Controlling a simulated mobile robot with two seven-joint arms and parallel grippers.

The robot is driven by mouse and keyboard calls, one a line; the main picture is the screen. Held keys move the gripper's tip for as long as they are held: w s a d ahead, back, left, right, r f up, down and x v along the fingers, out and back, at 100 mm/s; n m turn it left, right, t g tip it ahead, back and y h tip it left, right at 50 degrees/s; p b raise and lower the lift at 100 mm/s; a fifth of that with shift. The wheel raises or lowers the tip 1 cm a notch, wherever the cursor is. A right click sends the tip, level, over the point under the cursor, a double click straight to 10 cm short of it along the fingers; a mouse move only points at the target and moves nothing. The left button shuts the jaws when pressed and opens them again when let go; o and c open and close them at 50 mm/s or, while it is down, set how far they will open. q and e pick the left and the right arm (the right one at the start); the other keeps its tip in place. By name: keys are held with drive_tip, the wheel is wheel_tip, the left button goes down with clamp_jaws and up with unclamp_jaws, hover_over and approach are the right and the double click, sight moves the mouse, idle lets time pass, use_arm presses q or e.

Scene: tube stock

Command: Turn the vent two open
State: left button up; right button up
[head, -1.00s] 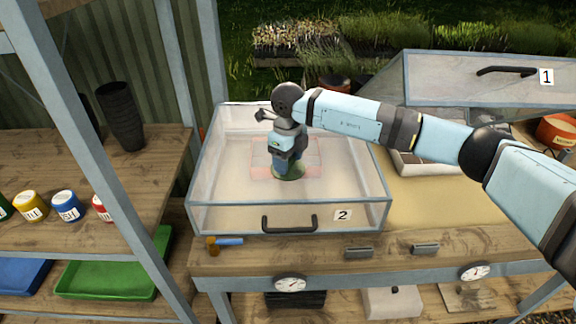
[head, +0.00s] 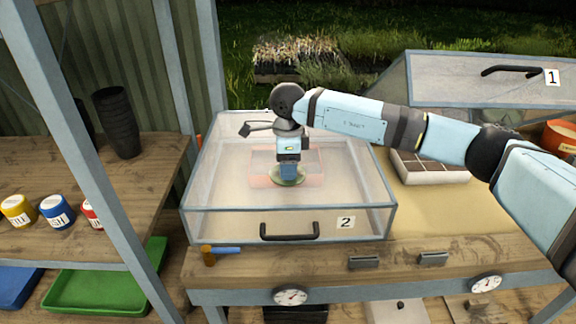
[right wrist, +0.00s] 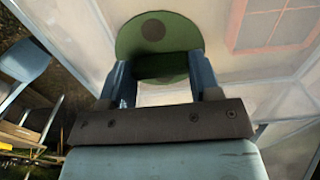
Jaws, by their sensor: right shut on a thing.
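The vent two, a round green knob (head: 288,183), sits on the clear lid of the glazed box (head: 215,225) labelled 2. It also shows in the right wrist view as a green disc (right wrist: 150,30) with a dark round spot. My right gripper (head: 288,173) points down at it, and its two blue fingers (right wrist: 162,75) are shut on the green knob's grip. The fingers hide part of the knob in the head view. My left gripper is not in view.
Box 2 has a black front handle (head: 289,231). A blue-handled hammer (head: 222,250) lies on the bench before it. Box 1 (head: 440,75) stands behind at the right. A shelf post (head: 95,150) rises at the left. Dials (head: 291,296) line the bench front.

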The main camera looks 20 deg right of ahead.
idle(0.4)
drive_tip(key=o, duration=0.9)
wheel_tip(320, 180, up, 14)
drive_tip(key=shift+f, duration=0.1)
